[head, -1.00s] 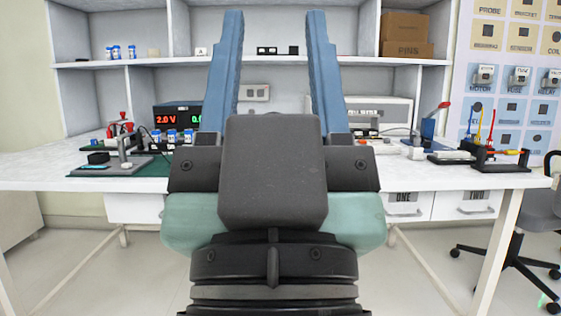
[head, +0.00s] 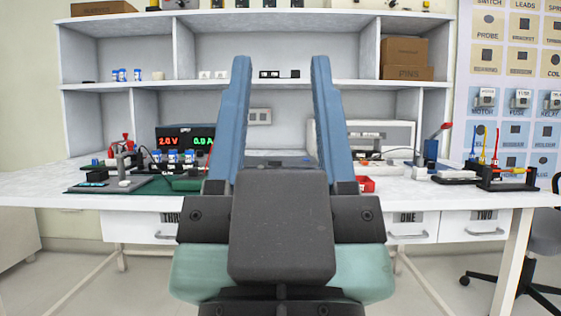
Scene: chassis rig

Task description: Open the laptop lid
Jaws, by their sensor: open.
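My gripper (head: 281,62) is in the middle of the head view, its two blue fingers pointing up and away, wide apart with nothing between them. A flat dark grey thing (head: 276,161) on the bench shows low between the fingers, farther off. It looks like the closed laptop, but my gripper hides most of it, so its edges and lid cannot be made out. My gripper appears apart from it, on the near side.
The white bench (head: 455,190) spans the view. At left are a power supply (head: 185,140) and a green mat (head: 160,186) with tools. A red tray (head: 366,184) sits right of my gripper. Shelves (head: 270,86) rise behind.

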